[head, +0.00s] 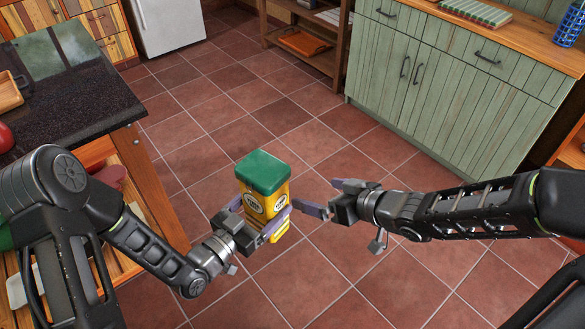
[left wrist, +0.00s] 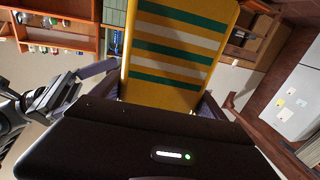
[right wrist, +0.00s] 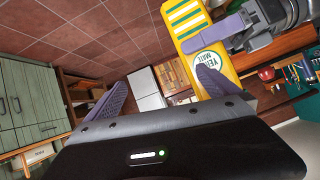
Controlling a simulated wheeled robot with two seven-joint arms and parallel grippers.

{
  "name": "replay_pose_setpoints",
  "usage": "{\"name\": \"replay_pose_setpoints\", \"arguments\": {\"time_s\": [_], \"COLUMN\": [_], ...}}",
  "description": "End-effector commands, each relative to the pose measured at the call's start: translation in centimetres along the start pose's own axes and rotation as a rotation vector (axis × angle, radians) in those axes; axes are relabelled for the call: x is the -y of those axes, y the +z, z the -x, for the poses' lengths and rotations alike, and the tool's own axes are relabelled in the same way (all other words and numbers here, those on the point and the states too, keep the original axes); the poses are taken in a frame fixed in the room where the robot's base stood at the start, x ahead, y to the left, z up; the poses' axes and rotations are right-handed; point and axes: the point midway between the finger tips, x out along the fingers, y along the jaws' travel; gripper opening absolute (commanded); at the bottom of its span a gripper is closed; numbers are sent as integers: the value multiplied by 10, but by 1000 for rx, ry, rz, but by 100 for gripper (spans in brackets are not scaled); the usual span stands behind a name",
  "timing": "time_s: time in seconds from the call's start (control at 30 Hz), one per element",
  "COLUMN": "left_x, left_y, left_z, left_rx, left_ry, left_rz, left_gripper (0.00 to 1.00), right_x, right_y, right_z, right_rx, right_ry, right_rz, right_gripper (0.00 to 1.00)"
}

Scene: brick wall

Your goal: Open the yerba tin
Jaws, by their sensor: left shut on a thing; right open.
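The yerba tin (head: 262,196) is a yellow box with a green lid (head: 262,172) on top, held upright in the air in the middle of the head view. The lid sits on the tin. My left gripper (head: 268,222) is shut on the tin's body, below the lid. The tin's striped side fills the upper middle of the left wrist view (left wrist: 178,50). My right gripper (head: 324,198) is open and empty, just right of the tin. In the right wrist view the tin (right wrist: 205,50) shows at the upper right, beyond the fingers (right wrist: 160,95); its lid is not clearly seen there.
A dark-topped counter (head: 75,110) stands at the left, near my left arm. Green cabinets (head: 460,80) with a wooden top stand at the back right. A white fridge (head: 168,25) and a wooden shelf (head: 310,55) are at the back. The tiled floor (head: 330,280) below the tin is clear.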

Motion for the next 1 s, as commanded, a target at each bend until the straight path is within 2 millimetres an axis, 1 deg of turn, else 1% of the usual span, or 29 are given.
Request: {"name": "replay_pose_setpoints", "arguments": {"time_s": [0.03, 0.07, 0.1, 0.13, 0.2, 0.3, 0.4, 0.5, 0.83, 1.0], "left_x": [0, 0, 0, 0, 0, 0, 0, 0, 0, 0], "left_y": [-2, -2, -2, -2, -2, -2, -2, -2, -2, -2], "left_z": [0, 0, 0, 0, 0, 0, 0, 0, 0, 0], "left_rx": [-4, -4, -4, -4, -4, -4, -4, -4, -4, -4], "left_ry": [1, 1, 1, 1, 1, 1, 1, 1, 1, 1], "left_rz": [-1, -1, -1, -1, -1, -1, -1, -1, -1, -1], "left_gripper": [11, 11, 11, 11, 11, 11, 11, 11, 11, 11], "right_x": [4, 10, 22, 32, 55, 79, 93, 97, 96, 98], "right_y": [-23, -35, -49, -59, -75, -89, -95, -97, -97, -97], "right_z": [13, 19, 26, 30, 36, 42, 45, 46, 45, 36], "right_rx": [-34, -50, -69, -84, -108, -129, -138, -140, -140, -140], "right_ry": [0, -9, -23, -37, -68, -103, -122, -128, -128, -129], "right_rz": [79, 119, 165, 192, 229, 254, 265, 267, 265, 264], "right_gripper": [100, 100, 100, 100, 100, 100, 100, 100, 100, 100]}}
